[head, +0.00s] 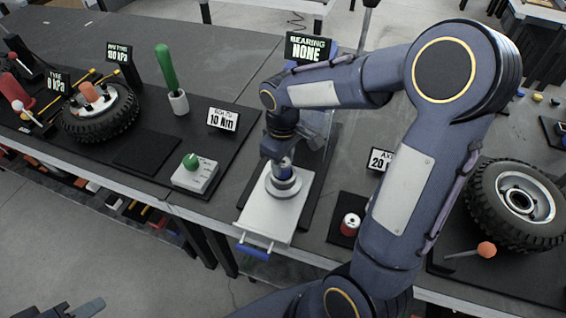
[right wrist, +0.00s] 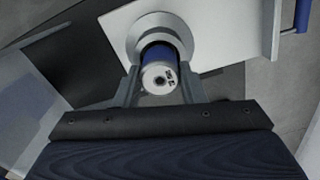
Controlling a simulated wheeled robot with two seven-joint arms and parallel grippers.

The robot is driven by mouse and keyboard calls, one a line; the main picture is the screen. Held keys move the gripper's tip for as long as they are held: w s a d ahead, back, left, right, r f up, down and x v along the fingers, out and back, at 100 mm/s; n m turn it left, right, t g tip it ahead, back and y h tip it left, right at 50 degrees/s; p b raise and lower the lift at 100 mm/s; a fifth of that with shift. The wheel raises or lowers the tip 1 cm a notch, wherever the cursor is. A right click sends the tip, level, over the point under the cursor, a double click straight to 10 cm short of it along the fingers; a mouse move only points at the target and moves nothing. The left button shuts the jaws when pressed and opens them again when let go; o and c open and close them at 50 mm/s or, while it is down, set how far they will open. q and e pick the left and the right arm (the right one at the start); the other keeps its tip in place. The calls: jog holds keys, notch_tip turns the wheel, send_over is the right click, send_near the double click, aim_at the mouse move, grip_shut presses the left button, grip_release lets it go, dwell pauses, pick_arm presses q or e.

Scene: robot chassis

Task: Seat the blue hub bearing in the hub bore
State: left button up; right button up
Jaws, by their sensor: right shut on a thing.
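The blue hub bearing (right wrist: 157,54) is a short cylinder with a blue band and a pale, dark-marked end face turned to the right wrist camera. My right gripper (right wrist: 160,84) is shut on it, one finger on each side. In the head view my right gripper (head: 281,152) points down over the grey round hub (head: 284,187), and a bit of blue shows between them. The hub also shows in the right wrist view (right wrist: 136,24), right behind the bearing. The bearing hides the bore, so its seating depth cannot be told. My left gripper (head: 78,309) shows only partly at the bottom left.
The hub stands on a white sliding plate (head: 262,219) with a blue handle (head: 253,252). A display (head: 308,48) behind reads BEARING NONE. A red can-like part (head: 350,224) and a tyred wheel (head: 515,200) are to the right. A green-knobbed box (head: 195,174) is to the left.

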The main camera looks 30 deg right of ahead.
aim_at(283, 162)
jog(key=shift+f, duration=0.6)
jog(key=shift+f, duration=0.1)
jog(key=shift+f, duration=0.15)
jog(key=o, duration=1)
notch_tip(283, 162, up, 12)
jog(key=s+a+m+t+y, duration=0.2)
jog(key=s+m, duration=0.1)
jog(key=s, duration=0.5)
jog(key=s+a+f+m+t+y, duration=0.1)
jog(key=s+a+m+t, duration=0.1)
jog(key=s, duration=0.7)
jog(key=shift+f+m+t+y+p, duration=0.3)
jog(key=shift+m+t+y+p, duration=0.15)
jog(key=shift+m+t, duration=0.4)
